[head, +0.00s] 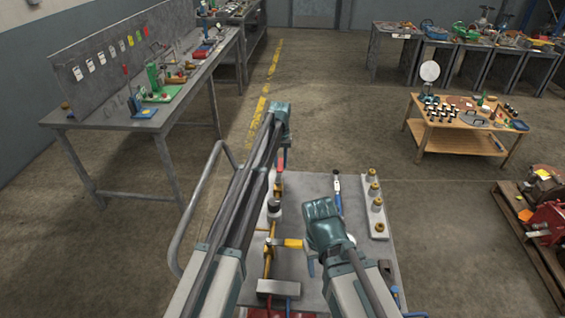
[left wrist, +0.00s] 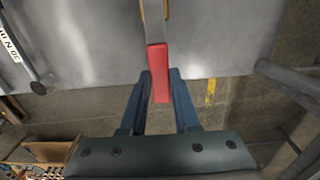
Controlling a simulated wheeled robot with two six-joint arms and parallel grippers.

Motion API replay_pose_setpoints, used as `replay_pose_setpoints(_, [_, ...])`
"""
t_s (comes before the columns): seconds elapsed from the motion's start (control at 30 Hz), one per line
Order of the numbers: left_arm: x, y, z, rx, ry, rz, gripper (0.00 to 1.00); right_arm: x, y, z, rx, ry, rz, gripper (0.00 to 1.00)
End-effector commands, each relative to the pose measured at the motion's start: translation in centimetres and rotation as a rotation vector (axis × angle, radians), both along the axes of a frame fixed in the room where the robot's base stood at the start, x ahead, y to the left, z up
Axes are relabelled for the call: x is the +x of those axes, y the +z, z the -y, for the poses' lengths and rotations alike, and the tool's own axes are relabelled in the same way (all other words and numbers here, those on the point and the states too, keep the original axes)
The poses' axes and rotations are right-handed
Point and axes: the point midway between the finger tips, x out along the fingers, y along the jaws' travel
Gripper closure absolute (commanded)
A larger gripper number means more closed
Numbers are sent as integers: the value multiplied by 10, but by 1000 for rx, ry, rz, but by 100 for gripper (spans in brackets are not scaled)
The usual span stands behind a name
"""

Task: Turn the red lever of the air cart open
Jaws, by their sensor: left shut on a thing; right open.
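The air cart (head: 315,185) is in front of me, a grey flat top with a brass-yellow pipe line running along its left part. The red lever (head: 281,160) is at the far end of that line, partly hidden by my left arm. In the left wrist view the red lever (left wrist: 159,75) is a red grip on a metal bar, between the two fingers. My left gripper (left wrist: 160,78) is shut on it near its end. My right gripper (head: 312,262) is open above the cart's near middle, apart from the lever; its fingers are mostly hidden.
A yellow-handled part (head: 290,243) sits on the pipe line near my right gripper. A blue-handled tool (head: 338,195) and a rail with brass fittings (head: 377,215) lie on the right. A bent tube handle (head: 190,215) runs along the cart's left side. A workbench (head: 160,110) stands at left.

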Motion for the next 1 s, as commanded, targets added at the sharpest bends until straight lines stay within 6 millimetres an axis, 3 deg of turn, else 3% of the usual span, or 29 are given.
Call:
replay_pose_setpoints(0.5, [0,0,-3,1,18,0,100,0,0,0,0,0,0,49])
replay_pose_setpoints(0.53, [0,0,-3,1,18,0,65,0,0,0,0,0,0,49])
replay_pose_setpoints(0.67, [0,0,-2,1,16,0,41,0,0,0,0,0,0,49])
replay_pose_setpoints(1.0, [0,1,-1,0,14,0,40,0,1,0,0,0,0,49])
